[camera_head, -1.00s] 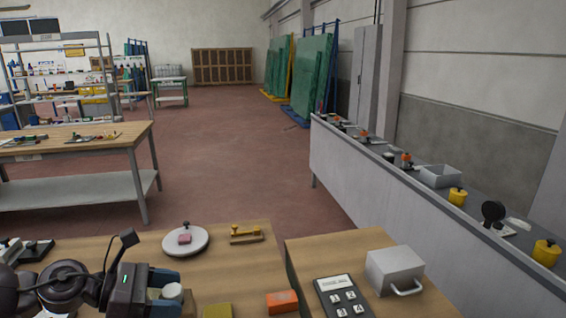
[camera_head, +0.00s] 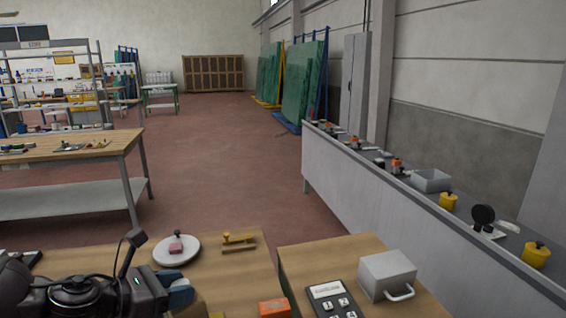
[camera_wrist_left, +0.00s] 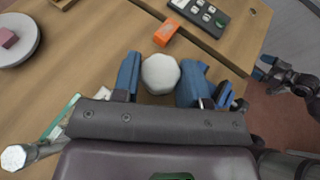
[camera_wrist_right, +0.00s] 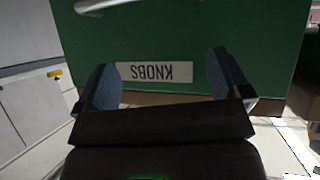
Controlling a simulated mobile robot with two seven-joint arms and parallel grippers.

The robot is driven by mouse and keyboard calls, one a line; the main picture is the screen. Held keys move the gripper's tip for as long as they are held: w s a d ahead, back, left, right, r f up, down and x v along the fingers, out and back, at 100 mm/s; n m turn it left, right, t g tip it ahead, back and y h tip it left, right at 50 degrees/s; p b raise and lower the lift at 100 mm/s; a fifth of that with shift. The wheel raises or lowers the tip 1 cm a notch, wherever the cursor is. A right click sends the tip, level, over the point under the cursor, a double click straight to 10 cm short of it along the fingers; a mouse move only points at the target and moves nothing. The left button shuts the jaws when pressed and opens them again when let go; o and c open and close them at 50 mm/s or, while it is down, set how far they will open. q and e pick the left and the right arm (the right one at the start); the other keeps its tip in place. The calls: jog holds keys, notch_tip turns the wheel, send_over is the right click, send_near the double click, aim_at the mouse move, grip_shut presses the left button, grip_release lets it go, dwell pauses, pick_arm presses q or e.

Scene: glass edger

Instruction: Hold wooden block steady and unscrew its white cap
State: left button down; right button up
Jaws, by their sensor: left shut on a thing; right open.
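The white cap (camera_wrist_left: 161,74), faceted and pale, sits between the blue fingers of my left gripper (camera_wrist_left: 160,82) in the left wrist view. The fingers are shut on it from both sides. The wooden block is not clearly visible; the cap and gripper hide what lies beneath. In the right wrist view my right gripper (camera_wrist_right: 165,85) is open and empty, facing a green surface with an upside-down KNOBS label (camera_wrist_right: 154,72).
A calculator-like keypad (camera_head: 331,300) and grey box (camera_head: 387,274) stand to the right. A grey counter (camera_head: 400,215) runs along the right.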

aim_at(174, 316)
pick_arm(q)
jog(key=n+t+y, duration=0.1)
jog(key=f+n+t+y, duration=0.1)
jog(key=n, duration=0.1)
jog(key=shift+w+y, duration=0.3)
jog(key=shift+w, duration=0.1)
jog(key=n+y, duration=0.1)
jog(key=f+n+t+y, duration=0.1)
jog(key=shift+a+f+y, duration=0.1)
jog(key=shift+f+y, duration=0.2)
jog(key=f+n+y, duration=0.1)
jog(key=s+f+n+y, duration=0.1)
jog(key=s+a+f+n+t+y, duration=0.1)
jog(key=shift+f+n, duration=0.15)
jog(key=shift+n, duration=0.15)
jog(key=s+d+r+m+h, duration=0.1)
jog(key=d+r+m+h, duration=0.1)
jog(key=d+r, duration=0.3)
jog(key=s+d+r+m+g+h, duration=0.1)
jog(key=d+r, duration=0.4)
jog(key=r, duration=0.6)
jog(key=shift+s+m+h, duration=0.5)
jog(key=shift+m+h, duration=0.1)
jog(key=shift+m, duration=0.1)
